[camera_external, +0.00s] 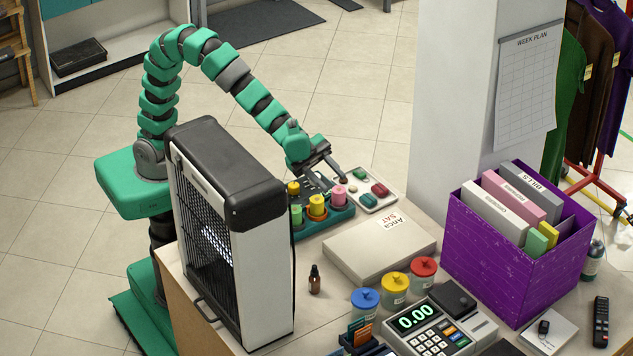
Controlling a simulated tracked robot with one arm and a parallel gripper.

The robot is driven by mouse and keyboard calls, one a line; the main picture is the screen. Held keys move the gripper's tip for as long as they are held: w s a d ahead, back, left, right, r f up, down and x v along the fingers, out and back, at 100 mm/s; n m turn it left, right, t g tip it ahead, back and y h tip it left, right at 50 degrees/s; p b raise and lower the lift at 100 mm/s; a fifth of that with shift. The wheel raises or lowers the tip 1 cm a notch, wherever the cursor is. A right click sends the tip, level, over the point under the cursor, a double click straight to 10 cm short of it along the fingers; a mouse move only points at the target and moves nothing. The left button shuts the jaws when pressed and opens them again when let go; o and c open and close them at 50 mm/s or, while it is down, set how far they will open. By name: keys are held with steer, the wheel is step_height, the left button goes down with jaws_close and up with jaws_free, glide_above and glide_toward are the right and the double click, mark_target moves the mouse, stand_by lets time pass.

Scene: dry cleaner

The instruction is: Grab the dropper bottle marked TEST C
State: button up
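A small amber dropper bottle (314,280) with a black top stands upright on the counter, right of the tall black-and-white heater-like unit. Its label is too small to read, so I cannot tell whether it is marked TEST C. My gripper (334,184) is well behind it, over the far part of the counter between a green rack and a light tray. Its two fingers look spread apart. A small dark brown shape shows by the right fingertip; I cannot tell what it is or whether the finger touches it.
The green rack (334,222) holds several coloured spools. The light tray (385,203) holds small coloured pieces. A flat white box (377,247), lidded jars (395,287), a register (437,328) and a purple file box (517,273) crowd the counter. The tall unit (222,230) stands at the left.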

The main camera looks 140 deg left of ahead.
step_height(320, 180, down, 14)
steer(key=h+b, duration=0.2)
steer(key=g+h+b, duration=0.2)
steer(key=h, duration=0.1)
glide_toward(313, 265)
steer(key=w+f, duration=0.3)
steer(key=w, duration=0.2)
steer(key=shift+m, duration=0.4)
steer(key=x, duration=0.3)
steer(key=d+b+x, duration=0.1)
steer(key=x, duration=0.2)
steer(key=shift+d, duration=0.15)
steer(key=shift+w+f, duration=0.1)
steer(key=shift+w, duration=0.25)
steer(key=shift+s, duration=0.1)
jaws_close()
